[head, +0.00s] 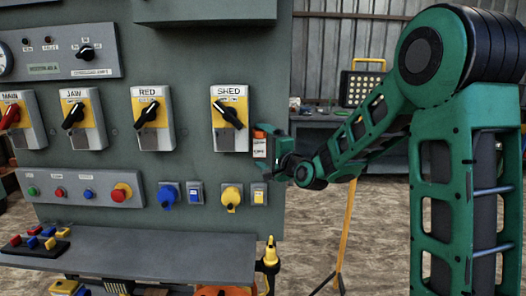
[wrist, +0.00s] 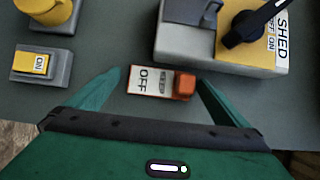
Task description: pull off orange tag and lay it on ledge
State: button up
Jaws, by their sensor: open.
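The orange tag (wrist: 184,86) is on the panel (head: 200,60) near its right edge, beside the SHED switch (head: 230,118). It has an orange end and a white face reading OFF. It also shows in the head view (head: 260,148), partly behind my gripper. My gripper (wrist: 159,83) is open, with one green finger on each side of the tag. A gap shows between the tag and each finger in the wrist view. The grey ledge (head: 150,244) juts out below the panel, lower left of my gripper.
The right part of the ledge is bare; a dark tray of coloured pieces (head: 35,242) sits at its left end. Yellow and blue sockets (head: 231,196) stick out below the switches. A yellow-handled tool (head: 269,254) hangs at the ledge's right end. A work light (head: 362,88) stands behind.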

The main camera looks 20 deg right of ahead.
jog(key=c, duration=1)
jog(key=shift+c, duration=0.2)
jog(key=shift+s+a, duration=0.25)
jog(key=shift+s, duration=0.55)
jog(key=shift+s+a, duration=0.3)
jog(key=shift+s, duration=0.5)
jog(key=shift+s+a, duration=0.25)
jog(key=shift+s, duration=0.55)
